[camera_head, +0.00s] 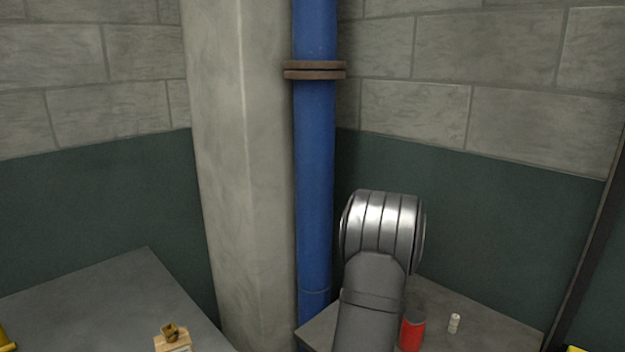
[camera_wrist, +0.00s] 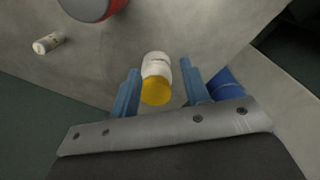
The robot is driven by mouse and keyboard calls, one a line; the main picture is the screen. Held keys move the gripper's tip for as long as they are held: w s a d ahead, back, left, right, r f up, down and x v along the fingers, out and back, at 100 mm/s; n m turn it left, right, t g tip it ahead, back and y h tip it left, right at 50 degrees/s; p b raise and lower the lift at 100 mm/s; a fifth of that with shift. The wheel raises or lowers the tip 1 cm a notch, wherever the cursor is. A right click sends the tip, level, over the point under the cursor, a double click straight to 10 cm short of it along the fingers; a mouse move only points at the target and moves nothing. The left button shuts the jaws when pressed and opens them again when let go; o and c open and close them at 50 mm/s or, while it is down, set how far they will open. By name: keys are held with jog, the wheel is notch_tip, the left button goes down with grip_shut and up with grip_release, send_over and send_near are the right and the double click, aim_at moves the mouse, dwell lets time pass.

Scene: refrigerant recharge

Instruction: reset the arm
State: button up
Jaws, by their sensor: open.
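My arm (camera_head: 372,290) rises in the lower middle of the head view, over the right grey table. My gripper (camera_wrist: 160,67) shows in the wrist view with its two blue fingers apart. A white bottle with a yellow cap (camera_wrist: 156,78) appears between the fingers, with visible gaps on both sides. I cannot tell whether it is level with the fingertips or beyond them. The gripper and this bottle do not show in the head view, where my arm blocks part of the table.
A red can (camera_head: 412,335) and a small white cylinder (camera_head: 454,323) stand on the right table (camera_head: 480,318). The left table (camera_head: 100,290) holds a brass fitting (camera_head: 171,331) on a light block. A blue pipe (camera_head: 315,150) and a concrete column (camera_head: 240,150) stand behind.

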jog(key=w+a+n, duration=0.2)
jog(key=a+n, duration=0.5)
jog(key=a, duration=2.4)
jog(key=shift+w+a+r, duration=0.3)
jog(key=shift+w+a, duration=0.05)
jog(key=shift+d, duration=0.1)
jog(key=d+m, duration=0.4)
jog(key=d, duration=1.8)
jog(key=shift+f+m, duration=0.2)
jog(key=shift+m, duration=0.2)
jog(key=shift+s, duration=0.1)
jog(key=shift+a, duration=0.1)
